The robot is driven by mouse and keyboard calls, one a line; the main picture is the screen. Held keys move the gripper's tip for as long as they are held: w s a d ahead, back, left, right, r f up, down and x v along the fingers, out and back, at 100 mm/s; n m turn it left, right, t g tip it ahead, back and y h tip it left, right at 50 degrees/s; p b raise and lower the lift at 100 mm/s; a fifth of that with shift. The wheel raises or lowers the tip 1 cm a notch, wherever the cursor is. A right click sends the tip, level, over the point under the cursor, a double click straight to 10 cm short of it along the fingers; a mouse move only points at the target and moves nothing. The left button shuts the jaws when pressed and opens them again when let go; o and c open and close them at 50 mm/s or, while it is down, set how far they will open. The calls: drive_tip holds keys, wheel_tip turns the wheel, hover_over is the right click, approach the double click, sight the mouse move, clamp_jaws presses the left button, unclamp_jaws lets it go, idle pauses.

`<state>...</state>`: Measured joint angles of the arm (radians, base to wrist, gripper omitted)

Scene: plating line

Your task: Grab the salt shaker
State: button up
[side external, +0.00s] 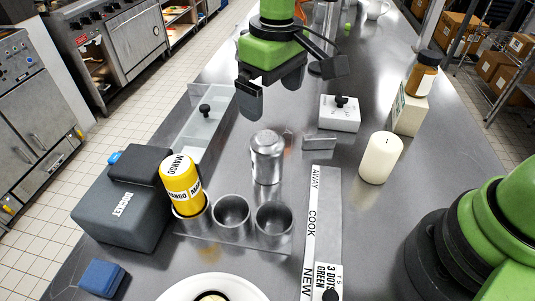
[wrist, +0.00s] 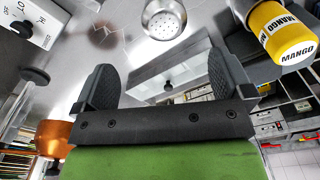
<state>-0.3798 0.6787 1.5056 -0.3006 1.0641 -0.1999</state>
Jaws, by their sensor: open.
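The salt shaker (side external: 267,160) is a silver metal cylinder with a domed top. It stands upright on the steel counter, near the middle of the side view. In the wrist view its perforated top (wrist: 165,20) shows at the top edge, beyond the fingertips. My gripper (side external: 272,98) is open and empty, above the counter and farther back than the shaker, apart from it. In the wrist view my gripper (wrist: 165,75) shows its two dark fingers spread, with nothing between them.
A yellow mango can (side external: 181,178) stands in one cup of a metal holder (side external: 232,214), in front and left of the shaker. A grey box (side external: 125,198) is farther left. A white candle (side external: 380,158) and a lidded white box (side external: 339,115) stand to the right.

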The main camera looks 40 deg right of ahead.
sight(266, 138)
drive_tip(key=shift+n+g, duration=0.3)
drive_tip(key=shift+n, duration=0.1)
drive_tip(key=f, duration=0.5)
drive_tip(key=a+f, duration=0.1)
drive_tip(key=f, duration=0.1)
drive_tip(key=shift+w+f, duration=0.2)
drive_tip(key=shift+w, duration=0.05)
drive_tip(key=f, duration=0.5)
drive_tip(key=shift+s+d+f, duration=0.1)
drive_tip(key=shift+d+f, duration=0.1)
drive_tip(key=shift+f, duration=0.1)
drive_tip(key=c, duration=1.1)
